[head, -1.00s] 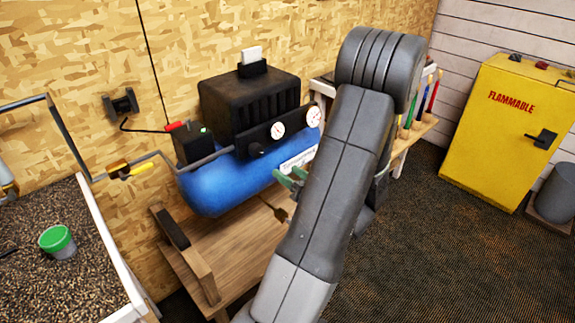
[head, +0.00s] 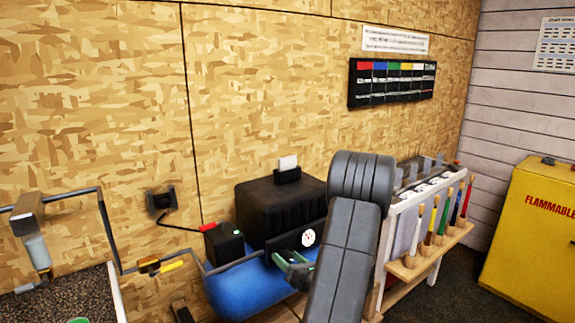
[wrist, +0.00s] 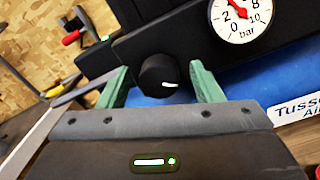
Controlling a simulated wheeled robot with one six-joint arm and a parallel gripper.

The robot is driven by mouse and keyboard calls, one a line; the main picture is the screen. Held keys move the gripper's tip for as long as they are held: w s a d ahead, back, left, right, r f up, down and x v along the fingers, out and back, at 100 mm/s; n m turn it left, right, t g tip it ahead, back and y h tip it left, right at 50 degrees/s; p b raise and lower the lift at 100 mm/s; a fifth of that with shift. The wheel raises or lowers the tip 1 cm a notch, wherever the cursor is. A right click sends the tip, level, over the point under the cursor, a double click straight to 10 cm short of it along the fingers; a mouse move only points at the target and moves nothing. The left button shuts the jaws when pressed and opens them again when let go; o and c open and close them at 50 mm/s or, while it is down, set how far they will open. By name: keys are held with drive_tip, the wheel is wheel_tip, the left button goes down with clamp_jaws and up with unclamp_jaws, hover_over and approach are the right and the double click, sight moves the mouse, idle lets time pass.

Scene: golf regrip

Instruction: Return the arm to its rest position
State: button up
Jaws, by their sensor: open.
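My gripper (wrist: 165,85) is open and empty in the wrist view, its two green fingers apart. Behind the gap between them is a black knob (wrist: 159,73) on the compressor's dark panel; I cannot tell how far off it is. In the head view my gripper (head: 287,266) shows small and partly hidden to the left of my grey arm, in front of the blue compressor (head: 240,289). The arm is bent, with its rounded joint raised above the compressor's right side.
A pressure gauge (wrist: 238,15) is close to the fingers. A rack of colored-handled tools (head: 438,235) stands right of my arm, with a yellow flammables cabinet (head: 535,240) beyond it. A pipe (head: 105,228) runs along the left.

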drive_tip(key=shift+w+a, duration=0.2)
drive_tip(key=shift+s+d, duration=0.1)
